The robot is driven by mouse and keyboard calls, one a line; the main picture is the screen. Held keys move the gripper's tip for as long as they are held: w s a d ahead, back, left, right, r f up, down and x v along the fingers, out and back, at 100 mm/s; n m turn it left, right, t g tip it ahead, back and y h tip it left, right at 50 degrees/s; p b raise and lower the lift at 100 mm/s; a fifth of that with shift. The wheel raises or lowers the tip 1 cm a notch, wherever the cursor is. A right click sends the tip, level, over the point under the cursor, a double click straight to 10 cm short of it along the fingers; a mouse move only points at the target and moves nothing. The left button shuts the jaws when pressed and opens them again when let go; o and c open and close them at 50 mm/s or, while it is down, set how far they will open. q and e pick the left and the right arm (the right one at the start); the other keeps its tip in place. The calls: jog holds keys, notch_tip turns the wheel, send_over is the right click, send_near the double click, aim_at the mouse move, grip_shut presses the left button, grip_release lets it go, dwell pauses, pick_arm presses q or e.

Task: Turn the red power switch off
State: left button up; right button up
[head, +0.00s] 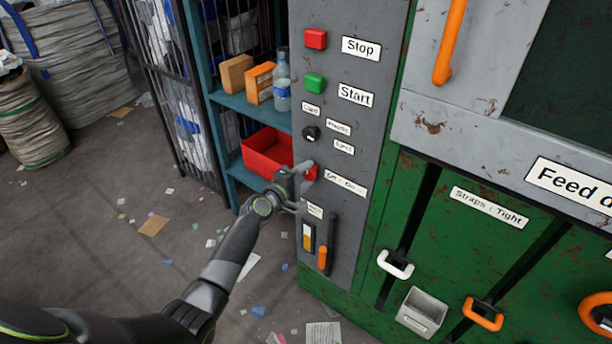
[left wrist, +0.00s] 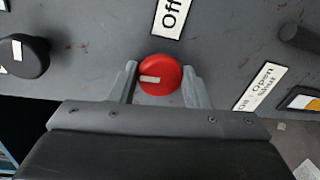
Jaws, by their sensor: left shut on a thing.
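The red power switch (head: 311,173) is a round knob on the grey control panel, beside a label reading "Off" and "On" (head: 346,184). In the left wrist view the red knob (left wrist: 153,82) shows a short white mark on its left part. My left gripper (head: 303,184) is at the panel, shut on the knob, with one finger on each side of it. In the left wrist view the fingers (left wrist: 160,86) flank the knob, and part of the "Off" lettering (left wrist: 170,16) shows above it. My right gripper is not in view.
Above are a red Stop button (head: 316,39), a green Start button (head: 314,83) and a black knob (head: 311,133). Below is an orange lever (head: 322,257). A teal shelf with a red bin (head: 268,152) stands left of the panel. Scraps litter the open floor.

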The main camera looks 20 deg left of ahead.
pick_arm(q)
jog(key=shift+f, duration=0.1)
jog(key=o, duration=1)
jog(key=shift+c, duration=0.2)
jog(key=shift+s, duration=0.1)
jog(key=p+v, duration=0.1)
jog(key=v, duration=1.6)
jog(key=shift+p, duration=0.4)
jog(key=shift+s+a, duration=0.1)
